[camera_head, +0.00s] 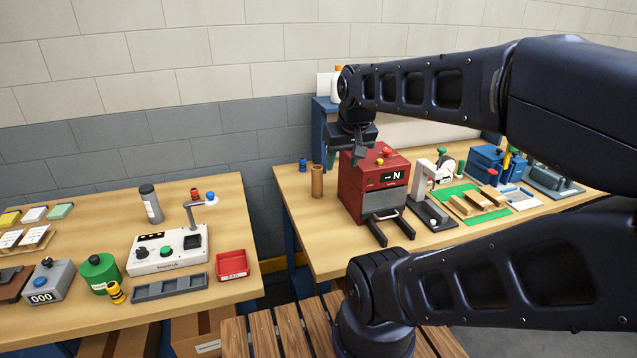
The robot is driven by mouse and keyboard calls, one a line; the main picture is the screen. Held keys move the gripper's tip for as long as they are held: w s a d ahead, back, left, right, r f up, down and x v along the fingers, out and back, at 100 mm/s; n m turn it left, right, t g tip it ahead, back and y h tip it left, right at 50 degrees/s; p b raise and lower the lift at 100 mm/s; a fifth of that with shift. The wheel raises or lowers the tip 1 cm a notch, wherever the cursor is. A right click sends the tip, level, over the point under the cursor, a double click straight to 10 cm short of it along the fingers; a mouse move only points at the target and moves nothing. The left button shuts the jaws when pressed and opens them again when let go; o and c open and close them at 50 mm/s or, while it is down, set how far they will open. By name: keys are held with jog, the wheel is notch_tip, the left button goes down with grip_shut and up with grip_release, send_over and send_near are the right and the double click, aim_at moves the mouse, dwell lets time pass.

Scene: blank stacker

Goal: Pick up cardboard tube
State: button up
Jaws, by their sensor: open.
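The cardboard tube (317,181) is a brown cylinder standing upright on the right-hand table, near its left edge and just left of the red machine. My gripper (358,157) hangs from my arm above the left part of the red machine, to the right of the tube and higher than its top. It points down, apart from the tube, and looks empty and open; its fingers are small and dark in this view. Nothing hides the tube.
The red machine (373,192) stands beside the tube, with two dark prongs in front. A small blue bottle (302,165) stands behind the tube. A blue shelf (319,128) with a white bottle (336,88) is at the back. The table (305,228) is clear in front of the tube.

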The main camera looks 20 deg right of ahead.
jog(key=shift+o, duration=0.2)
jog(key=o, duration=0.4)
jog(key=shift+c, duration=0.2)
jog(key=m+h, duration=0.2)
jog(key=m, duration=0.4)
send_over(316, 170)
jog(key=s+a, duration=0.1)
jog(key=s, duration=0.1)
notch_tip(316, 170, down, 16)
jog(key=shift+g, duration=0.4)
jog(key=shift+x, duration=2.75)
jog(key=shift+w+x, duration=0.1)
jog(key=shift+x, duration=1.2)
jog(key=shift+w+x, duration=0.15)
jog(key=shift+x, duration=1.1)
